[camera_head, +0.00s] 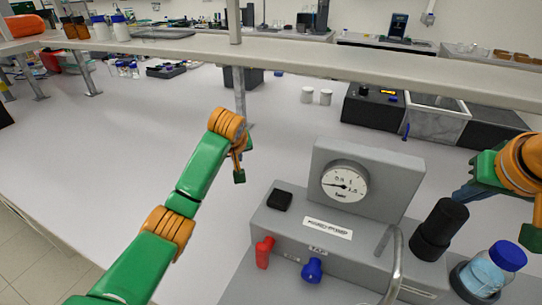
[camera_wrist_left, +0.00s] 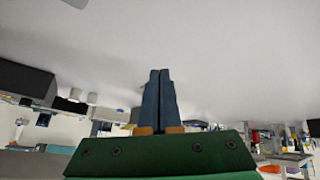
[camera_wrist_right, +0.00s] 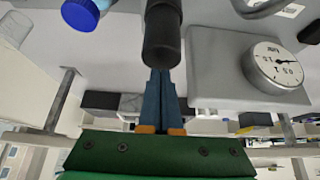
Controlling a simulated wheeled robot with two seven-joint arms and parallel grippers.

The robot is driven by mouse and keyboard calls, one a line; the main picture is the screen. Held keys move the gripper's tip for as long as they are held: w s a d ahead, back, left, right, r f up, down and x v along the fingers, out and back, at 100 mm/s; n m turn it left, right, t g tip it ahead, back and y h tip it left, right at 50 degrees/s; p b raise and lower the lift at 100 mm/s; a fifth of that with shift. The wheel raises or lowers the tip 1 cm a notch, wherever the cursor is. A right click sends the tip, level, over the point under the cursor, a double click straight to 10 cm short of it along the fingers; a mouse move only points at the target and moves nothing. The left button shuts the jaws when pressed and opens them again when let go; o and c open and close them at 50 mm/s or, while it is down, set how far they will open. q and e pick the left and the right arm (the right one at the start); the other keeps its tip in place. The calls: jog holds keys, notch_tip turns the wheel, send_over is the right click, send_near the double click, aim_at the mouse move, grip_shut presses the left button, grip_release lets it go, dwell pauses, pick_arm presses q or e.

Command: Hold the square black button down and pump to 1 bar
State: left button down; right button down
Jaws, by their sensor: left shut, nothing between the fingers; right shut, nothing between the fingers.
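The square black button (camera_head: 279,200) sits on the left of the grey rig's top (camera_head: 300,218). The round gauge (camera_head: 345,181) on its upright panel has its needle pointing left, near the low end; the gauge also shows in the right wrist view (camera_wrist_right: 277,65). The black pump cylinder (camera_head: 440,229) stands at the rig's right; it also shows in the right wrist view (camera_wrist_right: 162,38). My right gripper (camera_head: 463,193) is shut and empty, above and right of the cylinder. My left gripper (camera_head: 239,176) is shut and empty, behind and left of the button; its closed fingers show in the left wrist view (camera_wrist_left: 159,72).
A red tap (camera_head: 264,252) and blue tap (camera_head: 312,270) are on the rig's front. A curved metal tube (camera_head: 393,262) and a blue-capped bottle (camera_head: 492,270) stand at the right. A shelf (camera_head: 300,58) crosses behind. The bench left of the rig is clear.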

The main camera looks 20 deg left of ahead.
aim_at(280, 196)
pick_arm(q)
jog(key=s+d+r+m+g+h, duration=0.1)
jog(key=s+d+r+m+h, duration=0.2)
jog(key=d, duration=0.4)
jog(key=s+d+r+m+g+h, duration=0.1)
jog(key=s+d+r+m+g, duration=0.1)
jog(key=d+r+m, duration=0.4)
pick_arm(e)
jog(key=shift+s+d, duration=0.1)
pick_arm(q)
jog(key=f, duration=0.5)
jog(key=d+f, duration=0.1)
jog(key=f, duration=0.1)
jog(key=shift+f, duration=0.2)
jog(key=shift+d+f, duration=0.1)
jog(key=shift+f, duration=0.3)
jog(key=shift+f, duration=1.6)
jog(key=shift+s+f, duration=0.1)
jog(key=shift+f, duration=0.1)
